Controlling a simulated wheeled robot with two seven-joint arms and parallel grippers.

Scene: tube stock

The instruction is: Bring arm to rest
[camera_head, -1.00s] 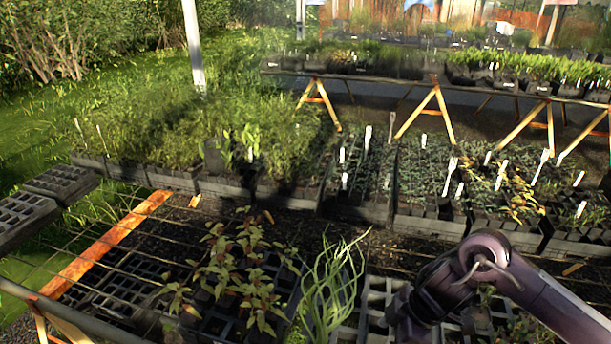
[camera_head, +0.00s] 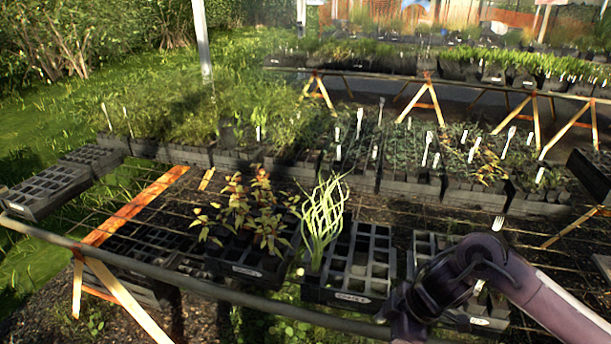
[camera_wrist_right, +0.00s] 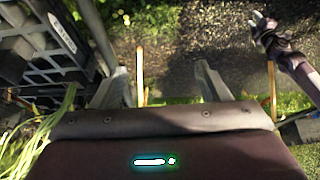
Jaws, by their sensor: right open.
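My right arm (camera_head: 475,262) comes in from the right in the head view and bends down past the front edge of the rack; its gripper is out of that view. In the right wrist view my right gripper (camera_wrist_right: 163,82) is open, with its fingers wide apart and nothing between them. Beyond the fingers are bare ground and grass. My left gripper is not seen in the head view. A purple arm-like part of mine shows at the upper right of the wrist view; its end is unclear.
A grassy green plant (camera_head: 322,225) stands at a black cell tray (camera_head: 360,262) near the rack's front rail (camera_head: 200,283). Reddish leafy plants (camera_head: 250,215) stand to its left. The wrist view shows a black tray (camera_wrist_right: 45,45) and green leaves (camera_wrist_right: 30,135) close on the left.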

